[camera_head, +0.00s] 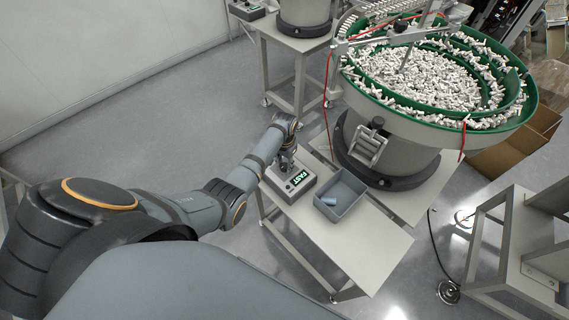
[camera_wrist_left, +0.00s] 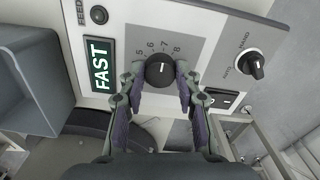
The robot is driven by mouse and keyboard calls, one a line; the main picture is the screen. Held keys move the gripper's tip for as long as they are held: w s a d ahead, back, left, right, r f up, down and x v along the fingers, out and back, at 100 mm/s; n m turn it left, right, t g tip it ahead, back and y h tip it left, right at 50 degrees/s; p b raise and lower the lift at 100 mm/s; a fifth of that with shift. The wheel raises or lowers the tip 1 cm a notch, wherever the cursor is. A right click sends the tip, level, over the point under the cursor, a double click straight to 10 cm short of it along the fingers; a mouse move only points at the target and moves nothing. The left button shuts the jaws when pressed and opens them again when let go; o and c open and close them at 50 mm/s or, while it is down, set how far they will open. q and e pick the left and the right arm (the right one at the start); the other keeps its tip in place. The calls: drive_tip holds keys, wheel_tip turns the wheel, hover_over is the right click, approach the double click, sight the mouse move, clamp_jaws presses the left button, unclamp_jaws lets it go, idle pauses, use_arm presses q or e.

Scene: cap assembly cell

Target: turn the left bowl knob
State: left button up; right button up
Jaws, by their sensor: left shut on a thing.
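The left bowl knob (camera_wrist_left: 159,71) is a round black dial with a white pointer line on a grey control panel (camera_wrist_left: 205,28). In the left wrist view the fingers of my left gripper (camera_wrist_left: 160,76) are on both sides of the knob and shut on it. Scale numbers from 5 to 8 show around it, and the pointer line is near the middle of them. A lit display (camera_wrist_left: 98,65) reads FAST. In the head view my left gripper (camera_head: 287,160) is at the control box (camera_head: 300,190) and hides the knob. My right gripper is not in view.
A second black knob (camera_wrist_left: 256,66) marked AUTO and HAND and a rocker switch (camera_wrist_left: 223,98) share the panel. A grey bin (camera_head: 353,184) with a bluish part stands beside the box on the table (camera_head: 372,254). The green bowl feeder (camera_head: 425,125) full of white parts is behind.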

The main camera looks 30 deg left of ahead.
use_arm(q)
drive_tip(key=shift+r+n+p, duration=0.15)
drive_tip(key=shift+n+p, duration=0.6)
drive_tip(key=shift+n, duration=0.25)
drive_tip(key=n+p, duration=0.1)
drive_tip(key=n, duration=0.1)
drive_tip(key=shift+n, duration=0.3)
drive_tip(key=n+p, duration=0.1)
drive_tip(key=n, duration=0.1)
drive_tip(key=shift+n, duration=0.4)
drive_tip(key=n+p, duration=0.1)
drive_tip(key=n, duration=0.2)
drive_tip(key=shift+n, duration=0.3)
drive_tip(key=n+p, duration=0.1)
drive_tip(key=n, duration=0.5)
drive_tip(key=shift+p, duration=0.35)
drive_tip(key=n, duration=0.4)
drive_tip(key=shift+n+p, duration=0.35)
drive_tip(key=shift+n, duration=0.95)
